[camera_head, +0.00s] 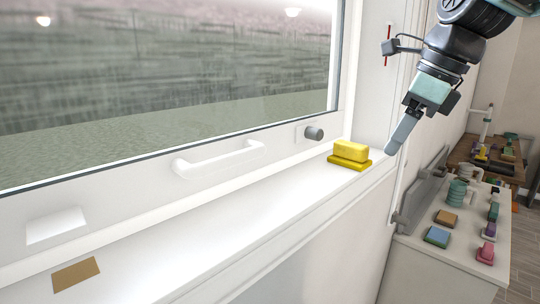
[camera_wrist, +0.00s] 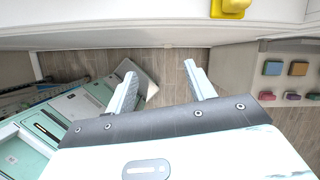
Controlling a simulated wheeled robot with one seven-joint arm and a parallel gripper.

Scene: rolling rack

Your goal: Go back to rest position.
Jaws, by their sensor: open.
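My gripper (camera_head: 402,136) hangs at the upper right of the head view, in front of the wall and to the right of the window sill. It points down and to the left. In the wrist view my gripper (camera_wrist: 160,85) shows two fingers spread apart with only floor between them. It is open and empty. A yellow block (camera_head: 350,151) sits on a yellow base (camera_head: 349,163) on the sill, to the left of my gripper and apart from it. The yellow item also shows at the top of the wrist view (camera_wrist: 230,8).
A white sill (camera_head: 215,225) runs below a window with a white handle (camera_head: 218,160). At right, a white cabinet top (camera_head: 462,222) holds several coloured blocks and a green mug (camera_head: 458,192). A wooden table (camera_head: 465,150) with items stands behind. Wooden floor (camera_wrist: 175,70) shows below my gripper.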

